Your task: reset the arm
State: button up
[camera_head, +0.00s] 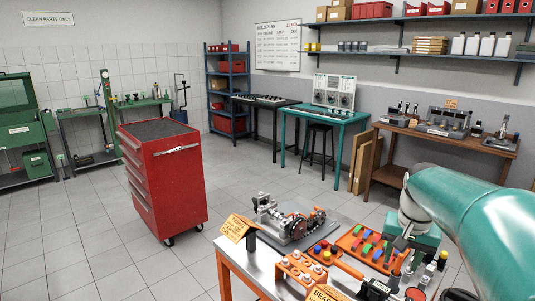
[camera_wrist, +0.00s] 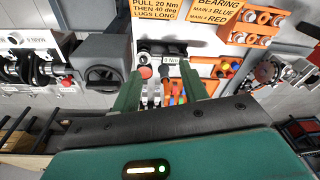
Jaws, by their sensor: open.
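My gripper (camera_wrist: 160,72) shows in the wrist view, with two green fingers spread apart and nothing held between them. Beyond the fingers are a round red knob (camera_wrist: 145,72) and several coloured tool handles; I cannot tell how far they are from the fingertips. In the head view my teal arm reaches in from the right edge over the right side of the steel workbench (camera_head: 240,264). The fingers are hard to make out there among the tools.
The workbench carries an engine block (camera_head: 290,222), an orange tray of coloured parts (camera_head: 366,243), and an orange instruction sign (camera_head: 238,227). A red tool cabinet (camera_head: 165,185) stands to the left. A wooden bench (camera_head: 440,140) stands behind my arm. The floor between is clear.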

jog(key=s+a+n+t, duration=0.4)
jog(key=s+a+n, duration=0.2)
jog(key=s+a, duration=0.9)
jog(key=s+f, duration=0.1)
jog(key=s, duration=0.2)
jog(key=shift+s+a, duration=0.3)
jog(key=shift+s, duration=0.1)
